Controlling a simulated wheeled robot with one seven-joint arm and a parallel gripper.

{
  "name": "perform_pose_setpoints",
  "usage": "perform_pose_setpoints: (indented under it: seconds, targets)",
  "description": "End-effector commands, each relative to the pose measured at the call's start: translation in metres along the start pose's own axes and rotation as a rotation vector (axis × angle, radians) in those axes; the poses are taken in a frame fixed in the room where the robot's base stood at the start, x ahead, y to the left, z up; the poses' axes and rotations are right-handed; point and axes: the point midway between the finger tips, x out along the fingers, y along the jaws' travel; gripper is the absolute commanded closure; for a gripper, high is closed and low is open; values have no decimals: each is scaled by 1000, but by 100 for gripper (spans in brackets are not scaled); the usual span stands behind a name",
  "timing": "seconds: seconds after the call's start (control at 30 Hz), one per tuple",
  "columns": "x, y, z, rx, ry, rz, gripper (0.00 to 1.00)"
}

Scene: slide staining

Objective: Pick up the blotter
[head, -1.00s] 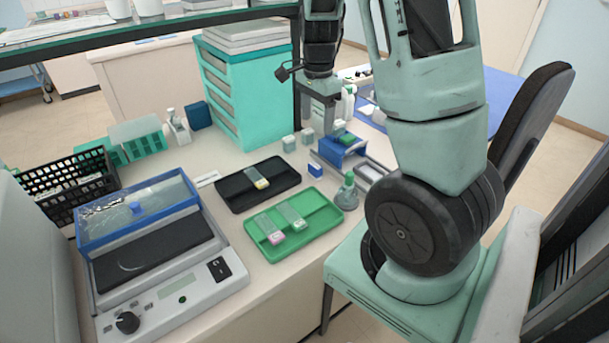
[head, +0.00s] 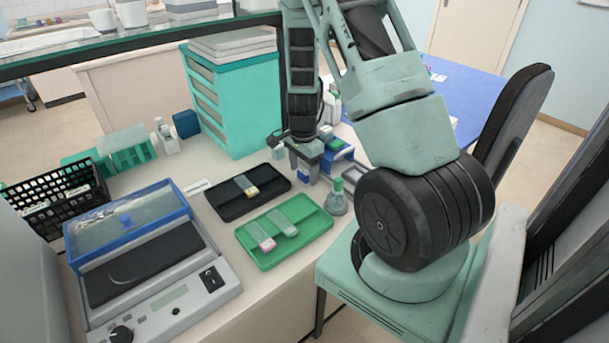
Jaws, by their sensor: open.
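My gripper (head: 308,174) points down and is open, low over the table to the right of the black tray. A larger blue holder (head: 341,149) with a green top stands just behind, partly covered by my gripper.
The black tray (head: 222,207) and green tray (head: 262,259) hold slides. A small green-topped bottle (head: 337,199) stands close to my gripper, on the near side. A teal drawer unit (head: 243,110) stands behind. The blue-lidded device (head: 165,290) is at left.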

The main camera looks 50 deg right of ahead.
Motion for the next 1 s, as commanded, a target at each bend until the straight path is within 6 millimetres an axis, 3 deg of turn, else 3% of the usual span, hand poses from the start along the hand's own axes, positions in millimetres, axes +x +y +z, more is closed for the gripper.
perform_pose_setpoints:
  seconds: [0.13,0.4,0.6,0.87,1.0]
  targets:
    - [15,1,0,1,-1,2,33]
    - [18,0,0,0,0,0,33]
    - [18,0,0,0,0,0,81]
    - [17,0,0,0,0,0,85]
    - [7,-1,0,-2,2,-4,85]
